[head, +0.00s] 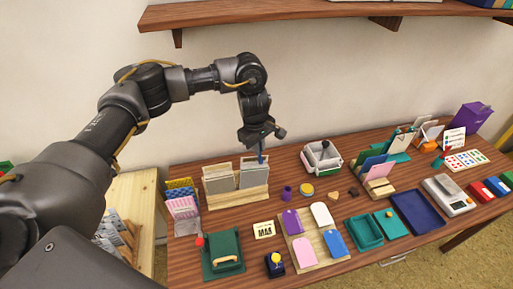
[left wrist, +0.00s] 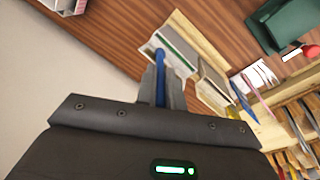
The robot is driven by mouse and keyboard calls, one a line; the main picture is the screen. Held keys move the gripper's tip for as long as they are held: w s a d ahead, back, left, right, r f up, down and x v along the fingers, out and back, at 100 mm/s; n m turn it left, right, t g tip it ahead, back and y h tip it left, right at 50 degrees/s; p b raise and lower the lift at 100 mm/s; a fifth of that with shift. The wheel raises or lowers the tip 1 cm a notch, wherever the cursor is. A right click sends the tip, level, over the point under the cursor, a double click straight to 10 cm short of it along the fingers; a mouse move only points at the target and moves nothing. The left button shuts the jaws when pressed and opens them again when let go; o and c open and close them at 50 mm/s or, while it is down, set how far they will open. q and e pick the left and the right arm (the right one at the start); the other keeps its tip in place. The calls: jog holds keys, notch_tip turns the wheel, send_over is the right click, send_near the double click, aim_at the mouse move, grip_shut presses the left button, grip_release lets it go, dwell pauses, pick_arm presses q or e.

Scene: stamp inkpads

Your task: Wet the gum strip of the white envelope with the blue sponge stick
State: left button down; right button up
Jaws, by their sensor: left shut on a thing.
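My left gripper (head: 262,140) points down over the wooden rack, shut on the blue sponge stick (head: 260,158). In the left wrist view the blue stick (left wrist: 160,80) stands between the fingers (left wrist: 162,85). Its lower end is close to a pale upright piece in the rack; I cannot tell whether they touch. Two pale, envelope-like pieces stand in the rack, a left one (head: 217,181) and a right one (head: 254,174). In the left wrist view a pale piece (left wrist: 160,43) shows a dark green strip along its edge. I cannot tell which piece is the white envelope. My right gripper is out of view.
The wooden rack (head: 238,199) stands at the back left of the table. A pink and yellow card holder (head: 183,211) is left of it. A green pad (head: 222,255), a small purple item (head: 287,193) and a tag board (head: 322,260) lie in front or to the right.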

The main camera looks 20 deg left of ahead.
pick_arm(q)
jog(key=shift+a, duration=0.1)
jog(key=shift+s+a, duration=0.35)
jog(key=shift+a, duration=0.05)
jog(key=shift+s+a, duration=0.15)
jog(key=shift+a, duration=0.05)
jog(key=shift+s+a, duration=0.25)
jog(key=shift+a, duration=0.05)
jog(key=shift+a, duration=0.1)
dwell(0.3)
jog(key=shift+s+a, duration=0.35)
jog(key=shift+a, duration=0.05)
jog(key=shift+s+a, duration=0.35)
jog(key=shift+a, duration=0.1)
jog(key=shift+s+a, duration=0.15)
jog(key=shift+a, duration=0.05)
